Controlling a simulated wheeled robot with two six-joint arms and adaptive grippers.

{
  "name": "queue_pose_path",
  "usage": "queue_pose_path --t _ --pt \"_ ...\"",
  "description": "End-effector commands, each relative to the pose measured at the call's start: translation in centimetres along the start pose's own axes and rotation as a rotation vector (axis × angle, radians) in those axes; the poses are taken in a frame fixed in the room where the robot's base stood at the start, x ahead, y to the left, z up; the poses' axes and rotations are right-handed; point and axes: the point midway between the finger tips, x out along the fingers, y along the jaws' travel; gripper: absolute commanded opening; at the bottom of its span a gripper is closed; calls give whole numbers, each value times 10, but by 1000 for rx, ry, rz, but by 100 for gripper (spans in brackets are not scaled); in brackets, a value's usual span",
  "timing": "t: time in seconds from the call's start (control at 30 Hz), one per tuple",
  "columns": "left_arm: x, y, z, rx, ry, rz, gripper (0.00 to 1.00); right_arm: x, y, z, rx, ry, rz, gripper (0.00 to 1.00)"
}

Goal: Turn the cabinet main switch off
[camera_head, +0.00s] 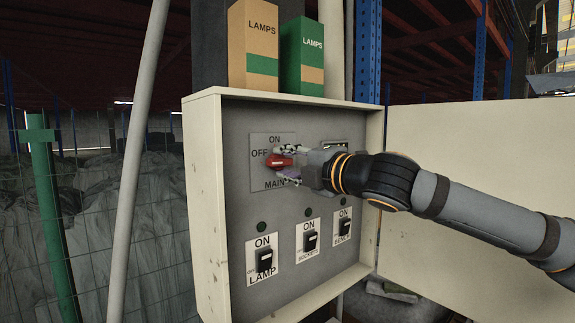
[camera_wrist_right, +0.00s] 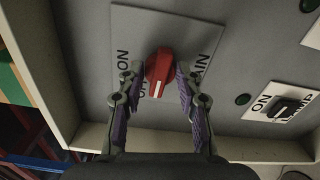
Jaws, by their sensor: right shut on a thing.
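The red main switch knob (camera_head: 278,161) sits on a grey plate (camera_head: 262,141) marked ON, OFF and MAIN in the open cabinet (camera_head: 205,200). In the head view its long handle lies roughly level, one end toward OFF. The wrist view shows the knob (camera_wrist_right: 160,65) with its white mark at the end near the OFF lettering. My right gripper (camera_head: 281,164) comes in from the right and is shut on the knob, one purple-padded finger on each side. The fingers hide part of the plate and lettering. My left gripper is not in view.
Three small black switches marked ON, one labelled LAMP (camera_head: 264,260), sit below with green indicators above them. The cabinet door (camera_head: 480,170) stands open at the right. Two LAMPS boxes (camera_head: 253,45) stand on top. A pale pole (camera_head: 138,150) stands at the left.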

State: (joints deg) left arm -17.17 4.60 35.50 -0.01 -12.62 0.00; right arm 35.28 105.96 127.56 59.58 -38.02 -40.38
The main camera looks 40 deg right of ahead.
Motion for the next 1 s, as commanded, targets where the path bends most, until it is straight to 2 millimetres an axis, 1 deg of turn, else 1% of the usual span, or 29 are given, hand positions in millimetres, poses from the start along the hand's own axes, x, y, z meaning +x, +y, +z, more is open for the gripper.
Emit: queue_pose_path --t 0.2,0.67,0.7,0.83,1.0 --pt "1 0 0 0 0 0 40 0 -1 -1 -45 1 -3 3" --pt "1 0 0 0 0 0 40 0 -2 -1 -55 2 -3 3" --pt "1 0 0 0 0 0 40 0 -2 -1 -55 2 -4 39" --pt "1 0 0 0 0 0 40 0 -1 -1 -54 2 -3 57" --pt "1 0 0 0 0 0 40 0 -1 -1 -54 1 -2 58"
